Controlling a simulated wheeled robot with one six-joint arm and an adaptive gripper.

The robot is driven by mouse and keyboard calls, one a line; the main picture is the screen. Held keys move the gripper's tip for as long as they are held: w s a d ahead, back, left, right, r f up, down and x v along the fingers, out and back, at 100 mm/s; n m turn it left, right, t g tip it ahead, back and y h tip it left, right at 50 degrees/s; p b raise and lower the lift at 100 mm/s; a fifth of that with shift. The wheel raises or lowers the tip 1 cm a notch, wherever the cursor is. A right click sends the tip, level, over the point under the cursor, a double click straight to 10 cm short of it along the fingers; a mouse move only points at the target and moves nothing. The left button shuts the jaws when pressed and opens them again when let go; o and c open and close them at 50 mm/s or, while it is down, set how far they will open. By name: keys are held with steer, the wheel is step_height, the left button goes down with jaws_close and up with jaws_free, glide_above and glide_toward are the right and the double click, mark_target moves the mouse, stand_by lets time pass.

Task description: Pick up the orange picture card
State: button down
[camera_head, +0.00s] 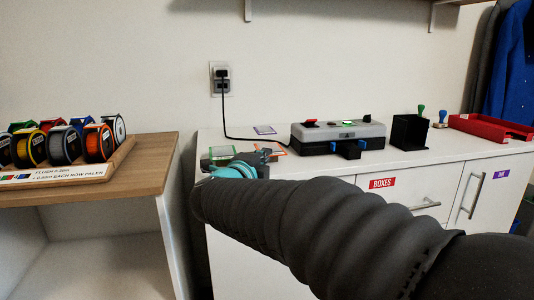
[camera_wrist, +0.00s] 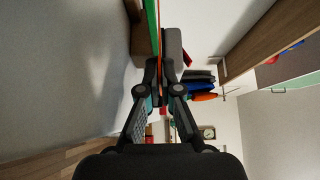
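The orange picture card (camera_head: 275,149) shows beside my gripper (camera_head: 243,165) in the head view, near the counter's front edge and partly hidden by the gripper. In the wrist view it is a thin orange strip (camera_wrist: 160,30), seen nearly edge-on, running between the fingertips of my gripper (camera_wrist: 159,73). The two fingers are close together, one on each side of the strip, and look shut on it. Whether the card is clear of the counter cannot be told.
The grey printer (camera_head: 345,131) stands to the right, then a black box (camera_head: 409,131) and red tray (camera_head: 490,126). A wooden spool shelf (camera_head: 150,155) stands left.

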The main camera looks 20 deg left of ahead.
step_height(320, 180, up, 5)
steer(key=shift+f+p, duration=0.2)
steer(key=shift+p, duration=0.3)
steer(key=s+d+r, duration=0.2)
steer(key=d+r, duration=0.4)
steer(key=d, duration=0.5)
steer(key=shift+d+r, duration=0.15)
steer(key=shift+d, duration=0.15)
